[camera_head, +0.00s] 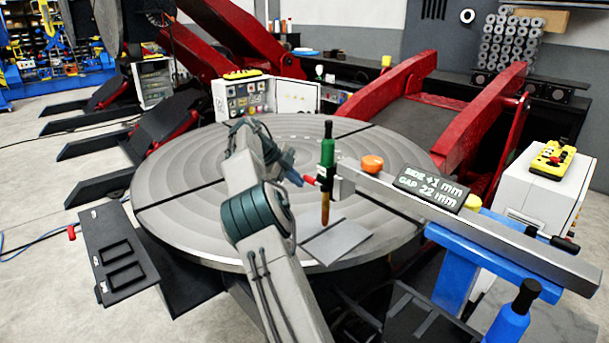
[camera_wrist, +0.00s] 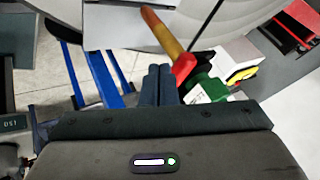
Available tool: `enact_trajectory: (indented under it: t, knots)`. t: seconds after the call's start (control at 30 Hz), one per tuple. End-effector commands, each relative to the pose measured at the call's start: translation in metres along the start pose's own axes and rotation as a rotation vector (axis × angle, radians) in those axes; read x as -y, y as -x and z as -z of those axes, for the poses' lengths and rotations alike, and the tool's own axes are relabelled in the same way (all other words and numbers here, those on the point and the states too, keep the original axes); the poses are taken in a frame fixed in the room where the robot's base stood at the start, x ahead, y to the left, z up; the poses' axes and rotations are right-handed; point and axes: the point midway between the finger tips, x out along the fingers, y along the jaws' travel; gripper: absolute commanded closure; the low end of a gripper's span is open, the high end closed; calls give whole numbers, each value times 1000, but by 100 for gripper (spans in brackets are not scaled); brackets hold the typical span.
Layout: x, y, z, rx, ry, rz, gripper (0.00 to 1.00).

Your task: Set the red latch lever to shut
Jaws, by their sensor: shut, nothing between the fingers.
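The red latch lever (camera_head: 310,181) sticks out to the left from the clamp on the green torch (camera_head: 327,152). In the wrist view the lever (camera_wrist: 183,68) is a red piece beside the green torch body (camera_wrist: 208,88). My gripper (camera_head: 297,179) is just left of the lever, with its fingers together and nothing between them. In the wrist view my gripper (camera_wrist: 159,70) has its fingertips close to the lever's left side. I cannot tell whether they touch it. The torch points down, its brown-orange nozzle (camera_head: 325,208) above a grey plate (camera_head: 337,241).
The round grey turntable (camera_head: 180,205) lies below my arm. A grey beam (camera_head: 480,228) runs right from the torch to a blue stand (camera_head: 455,268). An orange knob (camera_head: 372,164) and a display sign reading side +1 mm, gap 22 mm (camera_head: 430,188) sit along it.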

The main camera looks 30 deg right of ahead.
Motion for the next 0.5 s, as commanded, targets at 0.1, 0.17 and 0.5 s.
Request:
enact_trajectory:
  t: [0.1, 0.17, 0.5]
  knots:
    - [2, -2, 1, 0, 0, 0, 100]
    - [2, -3, 2, 0, 0, 0, 100]
    - [5, -6, 4, -1, -2, -2, 100]
